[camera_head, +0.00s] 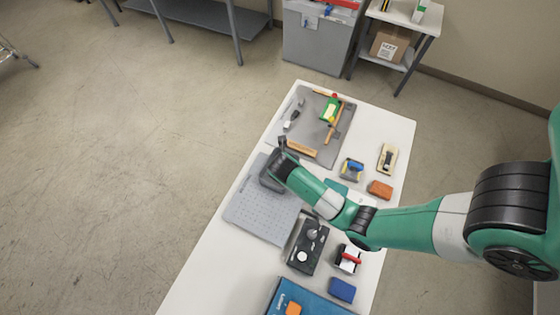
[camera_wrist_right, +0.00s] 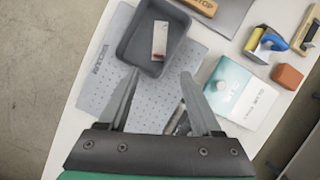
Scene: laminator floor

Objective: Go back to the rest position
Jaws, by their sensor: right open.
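My right gripper (camera_head: 281,160) reaches in from the right and hangs over the middle of the white table. In the right wrist view my right gripper (camera_wrist_right: 160,73) has its two fingers spread, with nothing between them. Beyond the fingertips is a dark grey tray (camera_wrist_right: 128,48) holding a small white piece with a red mark (camera_wrist_right: 160,40). The tray stands on a grey perforated mat (camera_wrist_right: 95,80), which also shows in the head view (camera_head: 262,215). My left gripper is out of view.
The white table (camera_head: 205,270) carries a grey mat with tools (camera_head: 308,112), an orange block (camera_head: 380,190), a black device (camera_head: 307,246), a blue block (camera_head: 342,290) and a teal booklet (camera_wrist_right: 238,90). A grey bin (camera_head: 318,40) stands behind. Floor left of the table is clear.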

